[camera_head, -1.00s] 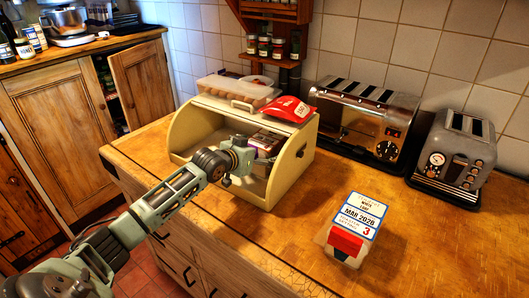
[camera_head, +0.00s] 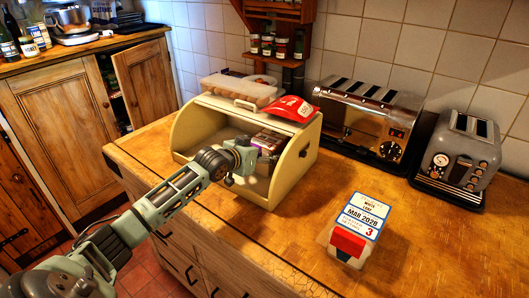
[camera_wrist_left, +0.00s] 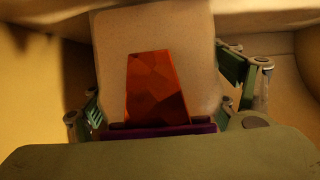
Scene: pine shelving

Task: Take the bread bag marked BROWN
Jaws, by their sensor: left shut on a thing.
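My left gripper (camera_head: 262,160) reaches into the open cream bread bin (camera_head: 283,193). In the left wrist view its fingers (camera_wrist_left: 165,98) stand on both sides of a pale bread bag (camera_wrist_left: 190,45) and are shut on it. This bag has an orange-red panel and a purple band at its near end. In the head view a bag with a printed top (camera_head: 271,139) shows in the bin behind the gripper. I cannot read BROWN on it. Another bread bag (camera_head: 347,241), marked WHITE with MAR 2028 and a 3, sits on the worktop at right. My right gripper is not in view.
An egg box (camera_head: 240,89) and a red packet (camera_head: 293,108) lie on the bin's top. A wide toaster (camera_head: 370,120) and a smaller toaster (camera_head: 460,155) stand at the back right. The worktop (camera_head: 270,235) in front of the bin is clear.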

